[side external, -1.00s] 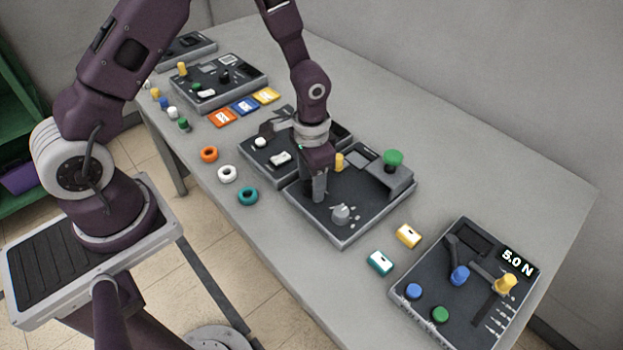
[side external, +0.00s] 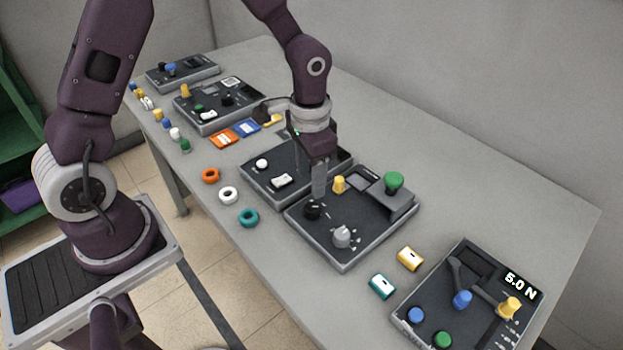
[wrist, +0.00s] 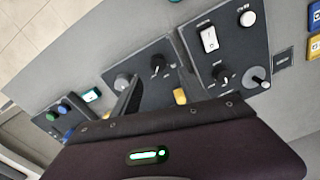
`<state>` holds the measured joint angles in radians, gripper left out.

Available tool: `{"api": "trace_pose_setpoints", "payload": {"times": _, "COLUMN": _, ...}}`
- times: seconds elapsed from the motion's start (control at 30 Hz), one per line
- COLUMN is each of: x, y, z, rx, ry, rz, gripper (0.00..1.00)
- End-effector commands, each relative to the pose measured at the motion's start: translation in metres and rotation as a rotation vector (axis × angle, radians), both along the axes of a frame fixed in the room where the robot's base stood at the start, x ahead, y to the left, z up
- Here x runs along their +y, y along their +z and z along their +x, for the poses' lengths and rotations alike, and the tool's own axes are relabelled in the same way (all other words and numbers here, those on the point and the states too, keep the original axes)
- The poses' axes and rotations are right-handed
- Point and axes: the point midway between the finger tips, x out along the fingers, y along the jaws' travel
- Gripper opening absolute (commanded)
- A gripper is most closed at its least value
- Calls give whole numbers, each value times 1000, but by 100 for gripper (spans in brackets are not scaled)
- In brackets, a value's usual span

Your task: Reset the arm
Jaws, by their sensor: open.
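My gripper (side external: 318,192) hangs above the dark panel with knobs (side external: 345,262) in the side view, empty, with its fingers pointing down. Its fingertips are just above the black knob (side external: 312,210) and appear clear of it. In the wrist view a dark finger (wrist: 127,103) reaches over the panels, and the dark gripper body fills the lower part. The gap between the fingers is hard to see.
A switch panel (side external: 262,189) stands close beside. Yellow (side external: 410,259) and teal (side external: 382,286) blocks lie near the panel reading 5.0 N (side external: 470,300). The back right table is clear.

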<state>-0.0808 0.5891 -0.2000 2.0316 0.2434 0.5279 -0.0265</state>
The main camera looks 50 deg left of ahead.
Motion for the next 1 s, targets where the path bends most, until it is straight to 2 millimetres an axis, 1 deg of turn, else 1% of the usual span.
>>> {"api": "trace_pose_setpoints", "payload": {"times": 0.03, "x": 4, "y": 23, "z": -3, "rx": -36, "ry": 11, "rz": 14, "gripper": 52}}
{"api": "trace_pose_setpoints", "payload": {"times": 0.07, "x": 7, "y": 40, "z": -7, "rx": -59, "ry": 22, "rz": 23, "gripper": 52}}
{"api": "trace_pose_setpoints", "payload": {"times": 0.1, "x": 11, "y": 66, "z": -16, "rx": -95, "ry": 41, "rz": 35, "gripper": 52}}
{"api": "trace_pose_setpoints", "payload": {"times": 0.17, "x": 16, "y": 105, "z": -35, "rx": -155, "ry": 75, "rz": 47, "gripper": 52}}
{"api": "trace_pose_setpoints", "payload": {"times": 0.2, "x": 19, "y": 127, "z": -51, "rx": -194, "ry": 101, "rz": 50, "gripper": 52}}
{"api": "trace_pose_setpoints", "payload": {"times": 0.27, "x": 22, "y": 155, "z": -77, "rx": -250, "ry": 138, "rz": 45, "gripper": 52}}
{"api": "trace_pose_setpoints", "payload": {"times": 0.3, "x": 23, "y": 171, "z": -96, "rx": -287, "ry": 161, "rz": 37, "gripper": 52}}
{"api": "trace_pose_setpoints", "payload": {"times": 0.37, "x": 23, "y": 188, "z": -123, "rx": -340, "ry": 193, "rz": 17, "gripper": 52}}
{"api": "trace_pose_setpoints", "payload": {"times": 0.4, "x": 23, "y": 195, "z": -140, "rx": -370, "ry": 211, "rz": 1, "gripper": 52}}
{"api": "trace_pose_setpoints", "payload": {"times": 0.5, "x": 21, "y": 204, "z": -173, "rx": -429, "ry": 242, "rz": -40, "gripper": 52}}
{"api": "trace_pose_setpoints", "payload": {"times": 0.6, "x": 19, "y": 206, "z": -191, "rx": -462, "ry": 256, "rz": -69, "gripper": 52}}
{"api": "trace_pose_setpoints", "payload": {"times": 0.7, "x": 18, "y": 206, "z": -197, "rx": -473, "ry": 261, "rz": -79, "gripper": 52}}
{"api": "trace_pose_setpoints", "payload": {"times": 1.0, "x": 18, "y": 206, "z": -197, "rx": -473, "ry": 261, "rz": -79, "gripper": 52}}
